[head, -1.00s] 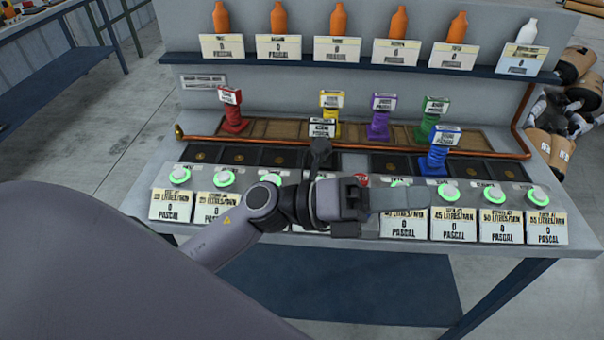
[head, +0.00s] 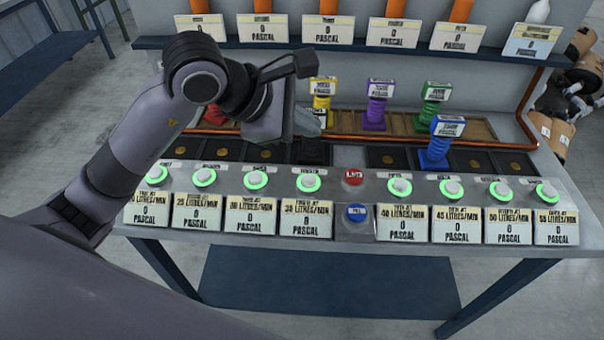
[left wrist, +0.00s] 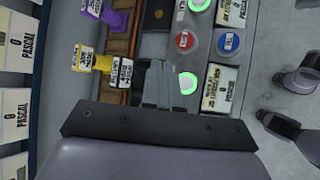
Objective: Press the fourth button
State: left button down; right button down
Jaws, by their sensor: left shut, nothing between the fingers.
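The fourth button (head: 308,182) from the left is a pale round cap in a glowing green ring, left of the red button (head: 353,176) and above a cream label (head: 306,219). In the left wrist view the green-ringed button (left wrist: 188,83) beside the fingers appears to be the same one. My left gripper (head: 308,122) is shut and empty, above and behind the fourth button, over the dark slots. My right gripper is not in view.
Other green-ringed buttons (head: 400,187) line the console on both sides, with a blue button (head: 357,212) in the middle. Yellow (head: 322,100), purple (head: 376,105), green (head: 429,110) and blue (head: 435,147) ribbed pieces stand behind. A copper pipe (head: 470,146) runs behind the slots.

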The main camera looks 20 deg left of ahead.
pick_arm(q)
jog(key=shift+f, duration=0.15)
jog(key=b, duration=0.6)
send_over(305, 182)
notch_tip(305, 182, down, 8)
jog(key=shift+r, duration=0.15)
jog(key=shift+f, duration=0.3)
jog(key=shift+f+b, duration=0.15)
jog(key=shift+b, duration=0.25)
dwell(1.1)
jog(key=shift+f+b, duration=0.45)
jog(key=shift+b, duration=0.15)
